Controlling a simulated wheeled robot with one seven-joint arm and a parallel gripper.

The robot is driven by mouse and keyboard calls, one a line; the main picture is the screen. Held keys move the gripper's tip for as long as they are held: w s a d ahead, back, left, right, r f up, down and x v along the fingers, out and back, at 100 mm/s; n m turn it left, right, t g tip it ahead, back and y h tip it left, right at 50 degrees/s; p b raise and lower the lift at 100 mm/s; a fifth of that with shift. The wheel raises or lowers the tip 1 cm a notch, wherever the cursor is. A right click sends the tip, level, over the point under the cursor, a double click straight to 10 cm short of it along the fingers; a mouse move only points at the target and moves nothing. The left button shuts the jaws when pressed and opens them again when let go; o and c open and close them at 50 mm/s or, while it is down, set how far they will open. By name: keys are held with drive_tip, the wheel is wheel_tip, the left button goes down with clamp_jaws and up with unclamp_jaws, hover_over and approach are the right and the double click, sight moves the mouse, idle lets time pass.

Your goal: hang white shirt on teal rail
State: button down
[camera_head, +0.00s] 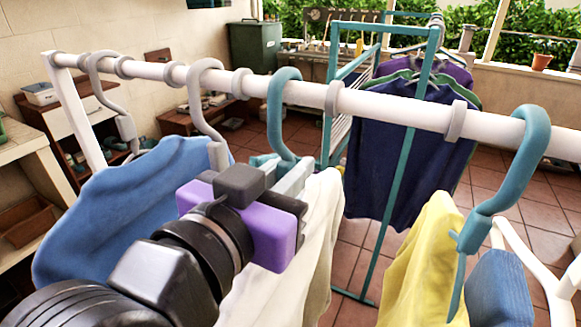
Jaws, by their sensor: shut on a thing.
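The white shirt (318,235) hangs beside my gripper, partly hidden behind my arm. A teal hanger hook (284,100) above it loops over the white rail (390,107) in front. My gripper (292,178), with a purple and black body, is shut at the hanger just below this hook; the exact grip is partly hidden. The teal rail stand (406,140) stands behind the white rail, with a navy shirt (395,165) and a purple shirt (453,73) on it. The hooks there are hard to make out.
A blue garment (110,215) hangs left of my gripper on the white rail. A yellow garment (425,260) hangs to the right, near another teal hook (525,150). Grey rings sit along the rail. Tiled floor (350,240) shows between the two stands.

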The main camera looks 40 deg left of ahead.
sight(290, 155)
idle(0.5)
drive_tip(key=shift+r+p, duration=1.2)
drive_tip(key=shift+r, duration=0.35)
drive_tip(key=p+v, duration=0.1)
drive_tip(key=v, duration=0.9)
